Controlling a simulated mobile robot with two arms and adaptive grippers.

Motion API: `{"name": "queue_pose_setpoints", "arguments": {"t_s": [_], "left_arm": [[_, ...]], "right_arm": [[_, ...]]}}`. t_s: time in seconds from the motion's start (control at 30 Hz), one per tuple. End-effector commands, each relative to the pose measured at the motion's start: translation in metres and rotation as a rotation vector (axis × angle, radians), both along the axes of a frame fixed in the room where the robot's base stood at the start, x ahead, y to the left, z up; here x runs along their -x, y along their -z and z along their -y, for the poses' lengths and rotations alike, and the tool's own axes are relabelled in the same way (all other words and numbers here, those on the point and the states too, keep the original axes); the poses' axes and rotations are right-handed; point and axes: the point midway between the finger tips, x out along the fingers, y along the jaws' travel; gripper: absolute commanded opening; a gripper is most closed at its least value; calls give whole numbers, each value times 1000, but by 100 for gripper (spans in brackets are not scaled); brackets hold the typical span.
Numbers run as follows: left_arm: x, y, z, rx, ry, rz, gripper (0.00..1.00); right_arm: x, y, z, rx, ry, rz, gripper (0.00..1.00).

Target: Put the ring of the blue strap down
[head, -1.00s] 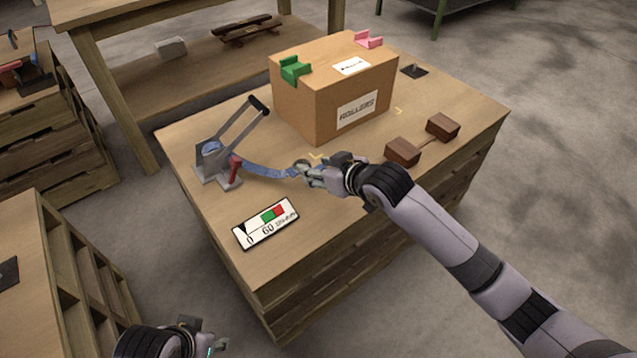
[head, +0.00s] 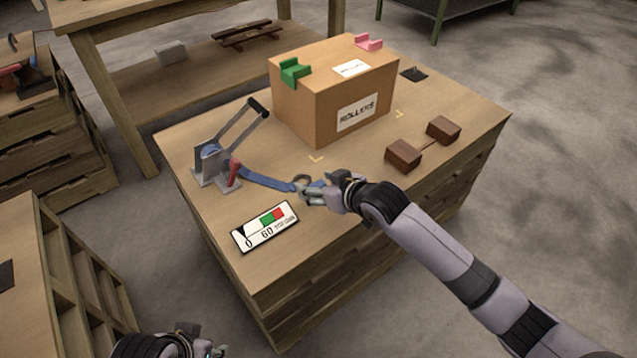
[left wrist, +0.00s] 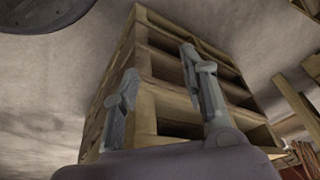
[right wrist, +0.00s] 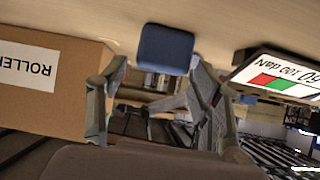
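The blue strap (head: 265,180) runs from the grey ratchet with a black-ended lever (head: 213,163) across the table top to my right gripper. A dark curved piece at its end, seemingly the ring (head: 302,179), shows beside the fingers, partly hidden. My right gripper (head: 308,193) is low over the table at the strap's end. My left gripper (left wrist: 165,85) is open and empty, off the table at the lower left.
A cardboard rollers box (head: 335,90) with green and pink holders on top stands behind. A gauge card (head: 265,227) lies in front of the strap. Two brown blocks (head: 403,154) joined by a thin bar are on the right. The table is bare between strap and card.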

Motion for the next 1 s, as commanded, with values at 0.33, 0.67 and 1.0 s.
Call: {"name": "queue_pose_setpoints", "arguments": {"t_s": [0.33, 0.67, 1.0], "left_arm": [[0, 0, 0, 0, 0, 0, 40], [-3, -9, 0, 0, 1, -5, 40], [-13, 38, 3, -1, 3, -30, 40]], "right_arm": [[0, -2, 0, -1, 0, 1, 63], [37, -33, 28, 2, 1, -1, 63], [75, -61, 55, 1, 1, 0, 63]]}}
